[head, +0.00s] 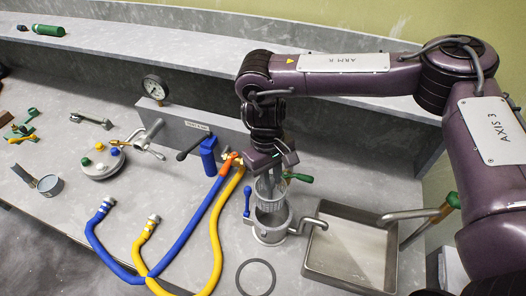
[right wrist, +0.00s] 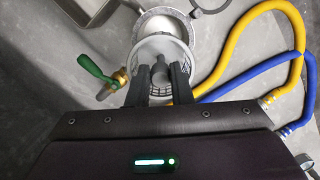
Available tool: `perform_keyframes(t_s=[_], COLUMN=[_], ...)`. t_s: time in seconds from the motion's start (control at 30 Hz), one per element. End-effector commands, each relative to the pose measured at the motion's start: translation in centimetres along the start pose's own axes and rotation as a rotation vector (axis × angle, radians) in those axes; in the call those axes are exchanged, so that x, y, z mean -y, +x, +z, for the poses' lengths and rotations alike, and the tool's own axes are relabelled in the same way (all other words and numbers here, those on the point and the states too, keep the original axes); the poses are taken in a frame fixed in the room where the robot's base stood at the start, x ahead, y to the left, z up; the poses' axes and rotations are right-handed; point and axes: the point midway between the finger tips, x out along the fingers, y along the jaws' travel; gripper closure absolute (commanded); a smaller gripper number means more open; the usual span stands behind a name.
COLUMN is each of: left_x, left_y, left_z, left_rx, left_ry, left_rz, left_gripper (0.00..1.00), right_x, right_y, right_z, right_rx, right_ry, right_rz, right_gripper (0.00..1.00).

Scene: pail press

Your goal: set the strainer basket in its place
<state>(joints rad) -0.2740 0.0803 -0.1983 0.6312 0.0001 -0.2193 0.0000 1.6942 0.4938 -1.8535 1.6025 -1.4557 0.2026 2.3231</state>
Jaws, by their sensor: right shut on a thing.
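The strainer basket (head: 264,190) is a light grey mesh cylinder. My right gripper (head: 268,172) is shut on it from above and holds it roughly upright. Just below stands the round metal strainer housing (head: 270,233), open at the top. The basket's lower end is at the housing's mouth; I cannot tell whether it is inside. In the right wrist view the basket (right wrist: 148,48) sits between the two dark fingers (right wrist: 160,78), and the housing's rim (right wrist: 168,20) shows beyond it, offset slightly. My left gripper is not in view.
A green-handled valve (head: 299,178) and a blue handle (head: 247,202) flank the housing. A shallow metal tray (head: 347,212) is to the right, a dark ring (head: 256,262) in front. Blue (head: 190,221) and yellow (head: 214,232) hoses run close on the left.

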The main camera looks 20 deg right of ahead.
Motion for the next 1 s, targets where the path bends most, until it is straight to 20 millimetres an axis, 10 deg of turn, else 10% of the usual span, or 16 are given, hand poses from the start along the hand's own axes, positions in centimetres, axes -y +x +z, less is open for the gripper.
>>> perform_keyframes(t_s=[0.13,0.47,0.8,1.0], left_x=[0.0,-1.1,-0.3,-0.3], left_y=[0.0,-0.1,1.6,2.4], left_z=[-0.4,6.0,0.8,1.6], left_rx=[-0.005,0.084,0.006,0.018], left_ry=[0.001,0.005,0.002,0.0], left_rz=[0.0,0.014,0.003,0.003], left_gripper=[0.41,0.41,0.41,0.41], right_x=[0.0,0.0,0.0,0.0], right_y=[0.0,0.2,2.9,4.4], right_z=[0.1,0.0,-0.3,-0.6], right_rx=[0.008,0.007,0.008,0.006], right_ry=[-0.003,-0.001,0.0,0.0], right_rz=[0.0,0.001,0.0,0.001], right_gripper=[1.0,1.0,1.0,1.0])
